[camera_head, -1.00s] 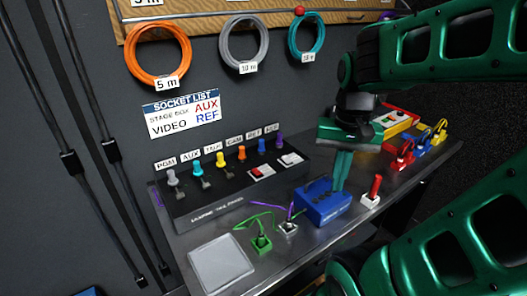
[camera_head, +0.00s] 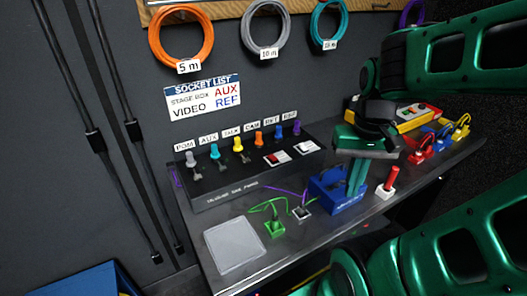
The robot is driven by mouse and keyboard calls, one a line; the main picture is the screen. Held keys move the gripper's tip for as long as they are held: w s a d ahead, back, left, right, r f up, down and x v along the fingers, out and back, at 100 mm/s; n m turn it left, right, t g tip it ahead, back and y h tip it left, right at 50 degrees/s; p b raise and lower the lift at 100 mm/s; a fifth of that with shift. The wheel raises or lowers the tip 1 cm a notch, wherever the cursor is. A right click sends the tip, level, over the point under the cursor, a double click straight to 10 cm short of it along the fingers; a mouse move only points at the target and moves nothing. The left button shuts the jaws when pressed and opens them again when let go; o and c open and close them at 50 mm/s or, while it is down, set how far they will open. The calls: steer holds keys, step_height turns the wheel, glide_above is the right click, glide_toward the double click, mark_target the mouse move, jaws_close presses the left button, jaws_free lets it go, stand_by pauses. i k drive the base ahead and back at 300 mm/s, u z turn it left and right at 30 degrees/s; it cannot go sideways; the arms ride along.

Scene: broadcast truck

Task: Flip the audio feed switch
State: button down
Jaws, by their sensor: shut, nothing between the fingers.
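My gripper (camera_head: 357,188) is shut with nothing in it. Its green fingers point down at the right side of a blue box (camera_head: 328,196) on the bench; whether they touch it I cannot tell. A black sloped panel (camera_head: 222,192) carries several small toggle switches under coloured caps, labelled PGM, AUX, TALK, CAM and more. A red lever on a white base (camera_head: 386,187) stands right of my gripper. I cannot read which control is the audio feed switch.
A grey flat pad (camera_head: 234,245) lies at the bench's front left. A green plug (camera_head: 274,229) and a grey socket block (camera_head: 302,212) sit between pad and box. Red, blue and yellow plugs (camera_head: 440,142) stand at right. A socket list sign (camera_head: 203,97) hangs on the wall.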

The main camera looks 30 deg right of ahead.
mark_target(272, 157)
steer(key=u, duration=1)
steer(key=k, duration=0.95)
steer(key=z, duration=0.95)
steer(key=i, duration=1)
